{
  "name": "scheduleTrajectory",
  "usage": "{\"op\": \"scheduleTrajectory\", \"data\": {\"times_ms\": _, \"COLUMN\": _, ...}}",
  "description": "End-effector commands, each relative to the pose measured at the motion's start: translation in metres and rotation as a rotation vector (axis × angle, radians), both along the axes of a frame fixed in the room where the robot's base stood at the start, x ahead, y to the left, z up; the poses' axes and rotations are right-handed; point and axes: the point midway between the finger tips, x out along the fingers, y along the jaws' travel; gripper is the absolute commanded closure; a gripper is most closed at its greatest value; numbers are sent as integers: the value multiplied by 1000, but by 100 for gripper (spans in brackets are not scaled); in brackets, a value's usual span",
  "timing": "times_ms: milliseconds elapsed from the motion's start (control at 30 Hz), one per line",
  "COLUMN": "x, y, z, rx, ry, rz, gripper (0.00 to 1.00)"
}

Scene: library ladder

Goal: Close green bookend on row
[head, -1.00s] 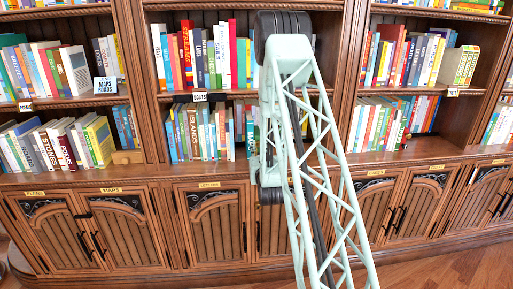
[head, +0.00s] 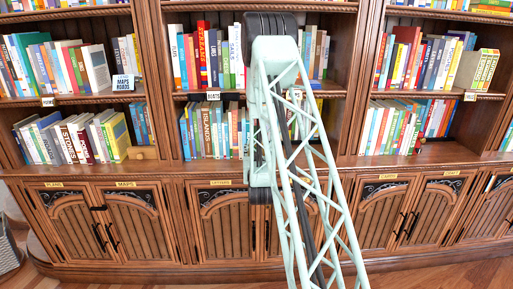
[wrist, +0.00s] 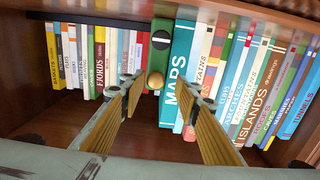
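The knob shows between the fingertips, and nothing is held. In the head view my arm hides the gripper and bookend.
The right-hand row (wrist: 255,90) leans and runs close to the right finger. A shelf board (wrist: 120,14) crosses above. Bare shelf floor (wrist: 55,115) lies in front of the left-hand books. Cabinet doors (head: 130,225) stand below the shelves.

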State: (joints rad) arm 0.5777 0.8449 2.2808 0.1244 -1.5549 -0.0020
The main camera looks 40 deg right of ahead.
Motion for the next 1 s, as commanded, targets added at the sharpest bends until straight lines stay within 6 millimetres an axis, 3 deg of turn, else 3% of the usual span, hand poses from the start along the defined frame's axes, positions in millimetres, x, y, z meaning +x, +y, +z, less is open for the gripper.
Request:
{"op": "scheduleTrajectory", "data": {"times_ms": 567, "x": -9, "y": 6, "z": 0, "rx": 0, "ry": 0, "rz": -3, "gripper": 70}}
{"op": "scheduleTrajectory", "data": {"times_ms": 1000, "x": -52, "y": 43, "z": -1, "rx": 1, "ry": 3, "rz": -2, "gripper": 70}}
